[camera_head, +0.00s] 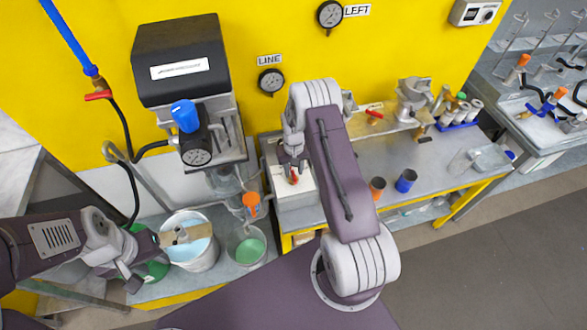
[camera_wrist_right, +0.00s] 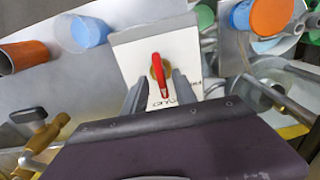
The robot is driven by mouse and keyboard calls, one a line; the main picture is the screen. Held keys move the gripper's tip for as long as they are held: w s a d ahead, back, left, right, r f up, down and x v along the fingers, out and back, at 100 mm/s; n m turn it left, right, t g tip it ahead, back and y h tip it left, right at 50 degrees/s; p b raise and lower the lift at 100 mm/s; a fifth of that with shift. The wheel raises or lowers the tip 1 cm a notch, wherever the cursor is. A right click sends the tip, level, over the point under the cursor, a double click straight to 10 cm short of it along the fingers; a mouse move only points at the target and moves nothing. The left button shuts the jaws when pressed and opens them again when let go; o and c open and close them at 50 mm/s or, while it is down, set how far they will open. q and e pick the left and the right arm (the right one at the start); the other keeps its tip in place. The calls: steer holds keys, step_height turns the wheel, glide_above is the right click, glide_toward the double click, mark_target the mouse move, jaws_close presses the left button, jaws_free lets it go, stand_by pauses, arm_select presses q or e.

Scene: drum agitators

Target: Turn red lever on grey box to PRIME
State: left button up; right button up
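The grey box (camera_head: 297,190) stands at the left end of the bench, its pale top showing. Its red lever (camera_head: 293,176) sits on that top. In the right wrist view the red lever (camera_wrist_right: 158,72) turns on a brass hub and points down the picture, toward my gripper. Dark lettering beside it is partly hidden and unreadable. My right gripper (camera_wrist_right: 158,92) is open, one finger on each side of the lever's free end, with gaps visible. In the head view my right gripper (camera_head: 292,160) is just above the box. My left gripper (camera_head: 130,275) is low at the left; its opening is unclear.
A black-headed machine (camera_head: 180,60) stands left of the box. A bucket (camera_head: 195,245) and a green-filled beaker (camera_head: 247,247) are below it. An orange cup (camera_head: 377,187) and blue cup (camera_head: 405,181) stand on the bench to the right. Another red lever (camera_head: 374,114) is at the back.

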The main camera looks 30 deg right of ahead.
steer(key=shift+s+f, duration=0.15)
steer(key=shift+f, duration=0.1)
steer(key=shift+w+a+f, duration=0.1)
steer(key=shift+w+a, duration=0.05)
steer(key=shift+w, duration=0.05)
steer(key=shift+c, duration=0.3)
jaws_close()
steer(key=shift+f+n, duration=0.1)
steer(key=shift+n, duration=0.3)
steer(key=n+b, duration=0.2)
steer(key=n, duration=0.1)
steer(key=n+b, duration=0.1)
steer(key=n, duration=0.4)
steer(key=shift+b, duration=0.35)
steer(key=shift+n, duration=0.3)
